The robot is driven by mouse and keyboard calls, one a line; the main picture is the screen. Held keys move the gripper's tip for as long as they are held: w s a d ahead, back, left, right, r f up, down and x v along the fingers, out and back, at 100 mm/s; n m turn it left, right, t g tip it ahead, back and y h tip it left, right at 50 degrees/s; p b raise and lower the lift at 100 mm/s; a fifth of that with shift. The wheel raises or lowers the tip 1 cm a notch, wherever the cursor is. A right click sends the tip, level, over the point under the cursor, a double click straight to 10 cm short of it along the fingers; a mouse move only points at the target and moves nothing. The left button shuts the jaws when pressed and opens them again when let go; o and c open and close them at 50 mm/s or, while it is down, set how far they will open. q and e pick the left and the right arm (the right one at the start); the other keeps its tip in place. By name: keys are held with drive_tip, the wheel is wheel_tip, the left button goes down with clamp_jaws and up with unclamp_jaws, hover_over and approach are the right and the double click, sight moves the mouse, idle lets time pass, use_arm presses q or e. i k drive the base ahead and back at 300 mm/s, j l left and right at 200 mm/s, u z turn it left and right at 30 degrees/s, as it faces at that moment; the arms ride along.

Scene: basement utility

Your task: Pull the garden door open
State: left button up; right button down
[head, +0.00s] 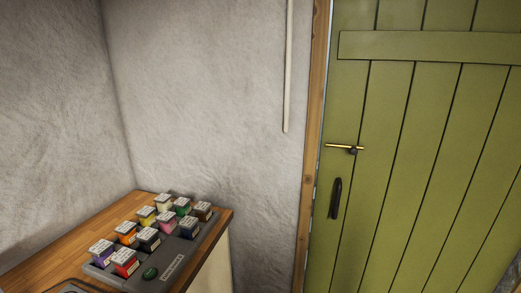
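The green plank garden door (385,130) fills the right side of the head view. It appears closed, or nearly so, with a thin pale gap along its left edge beside the wooden frame (312,150). A brass bolt (344,147) with a dark knob sits near that edge; I cannot tell whether it reaches into the frame. Below it is a black upright pull handle (335,198). Neither of my grippers is in view.
A wooden worktop (60,247) stands at the lower left, its right end short of the door frame. On it is a grey tray (187,254) with several coloured, labelled containers. A pale pipe (287,70) runs down the rough white wall.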

sight(430, 90)
drive_tip(key=z, duration=1.35)
